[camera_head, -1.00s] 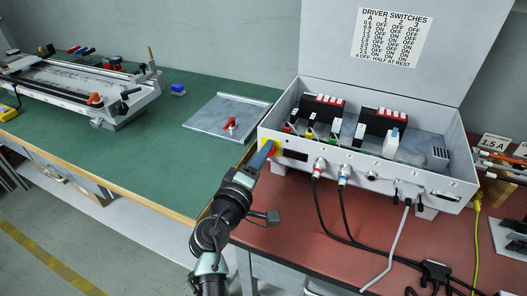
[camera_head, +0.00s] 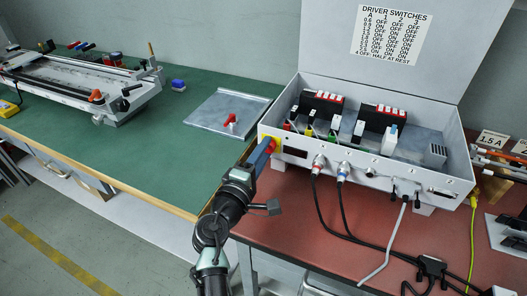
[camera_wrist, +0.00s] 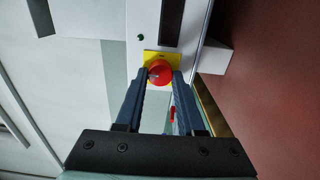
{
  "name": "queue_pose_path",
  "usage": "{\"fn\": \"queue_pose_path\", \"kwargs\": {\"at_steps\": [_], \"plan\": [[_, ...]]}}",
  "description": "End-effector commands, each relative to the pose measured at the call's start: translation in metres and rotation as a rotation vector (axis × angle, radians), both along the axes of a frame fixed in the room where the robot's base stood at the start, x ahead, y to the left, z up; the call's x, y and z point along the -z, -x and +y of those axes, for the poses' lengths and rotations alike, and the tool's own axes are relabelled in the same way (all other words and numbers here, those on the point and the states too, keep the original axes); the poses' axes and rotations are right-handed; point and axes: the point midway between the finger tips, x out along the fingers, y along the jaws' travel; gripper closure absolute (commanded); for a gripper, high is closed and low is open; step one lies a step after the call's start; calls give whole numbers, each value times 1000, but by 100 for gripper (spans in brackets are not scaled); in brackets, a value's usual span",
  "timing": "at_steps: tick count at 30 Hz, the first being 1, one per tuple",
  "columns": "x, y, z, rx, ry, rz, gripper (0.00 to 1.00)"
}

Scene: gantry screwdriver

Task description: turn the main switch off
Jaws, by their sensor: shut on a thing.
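The main switch is a red round knob on a yellow plate (camera_head: 277,147) at the left end of the grey control box's front. In the wrist view the red knob (camera_wrist: 160,72) sits between the two blue fingertips, with the yellow plate (camera_wrist: 151,56) behind it. My gripper (camera_head: 268,150) reaches up to it from the front left, and my gripper (camera_wrist: 159,76) is shut on the knob. The fingers hide part of the plate in the head view. I cannot read the knob's markings.
The open grey box (camera_head: 365,172) holds driver modules. Black cables (camera_head: 330,215) hang from its front, right of my gripper. A metal tray (camera_head: 205,110) with a red-handled part lies on the green bench at left. The red bench top is partly clear in front.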

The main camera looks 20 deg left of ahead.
Motion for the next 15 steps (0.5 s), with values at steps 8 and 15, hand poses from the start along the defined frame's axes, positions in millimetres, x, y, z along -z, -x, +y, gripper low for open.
{"fn": "queue_pose_path", "kwargs": {"at_steps": [8,15], "plan": [[1,0,1,-1,2,1,34],[0,0,0,0,0,0,32]]}}
